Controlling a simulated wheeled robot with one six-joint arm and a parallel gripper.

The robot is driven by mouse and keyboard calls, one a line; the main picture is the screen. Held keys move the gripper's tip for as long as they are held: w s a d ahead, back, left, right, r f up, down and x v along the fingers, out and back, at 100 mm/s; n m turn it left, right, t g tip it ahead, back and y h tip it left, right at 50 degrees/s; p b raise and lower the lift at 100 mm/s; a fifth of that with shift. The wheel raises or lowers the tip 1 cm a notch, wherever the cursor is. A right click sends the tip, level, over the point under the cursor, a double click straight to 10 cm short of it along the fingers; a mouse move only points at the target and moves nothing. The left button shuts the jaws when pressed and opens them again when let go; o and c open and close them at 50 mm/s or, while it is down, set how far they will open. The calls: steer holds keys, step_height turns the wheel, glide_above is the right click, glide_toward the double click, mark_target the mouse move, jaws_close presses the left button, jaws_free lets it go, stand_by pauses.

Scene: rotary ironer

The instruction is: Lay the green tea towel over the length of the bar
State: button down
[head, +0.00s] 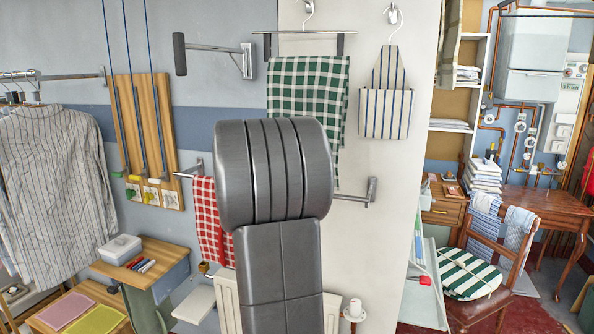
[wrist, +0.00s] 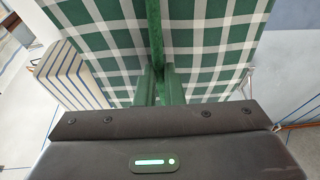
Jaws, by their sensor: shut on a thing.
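The green-and-white checked tea towel (head: 305,80) hangs below a clip hanger (head: 305,33) in the head view, with its lower part behind my arm. I cannot tell whether the clips still hold it. In the wrist view the towel (wrist: 205,45) fills the upper middle, with a fold running down between the fingers. My gripper (wrist: 158,85) is shut on that fold; in the head view my arm hides it. A metal wall bar (head: 350,197) runs behind my arm below the towel. A red checked towel (head: 208,215) hangs at its left part.
A striped apron (head: 386,110) hangs right of the green towel and shows at left in the wrist view (wrist: 72,75). A wall arm with a dark end (head: 180,54) juts out at upper left. A wooden board (head: 150,130) and a striped shirt (head: 55,190) are farther left.

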steer(key=shift+w+d, duration=0.2)
steer(key=shift+w, duration=0.4)
steer(key=shift+w+d, duration=0.2)
steer(key=shift+w, duration=0.4)
steer(key=shift+w+d+f, duration=0.1)
steer(key=shift+w+f, duration=0.05)
steer(key=shift+w, duration=0.15)
step_height(320, 180, down, 3)
steer(key=b, duration=0.2)
steer(key=shift+s+b, duration=0.1)
steer(key=shift+b, duration=0.3)
step_height(320, 180, down, 35)
steer(key=b, duration=3)
steer(key=shift+r+b, duration=0.2)
steer(key=shift+b, duration=0.15)
steer(key=shift+f+b, duration=0.4)
steer(key=c, duration=1.5)
jaws_free()
steer(key=shift+o, duration=0.2)
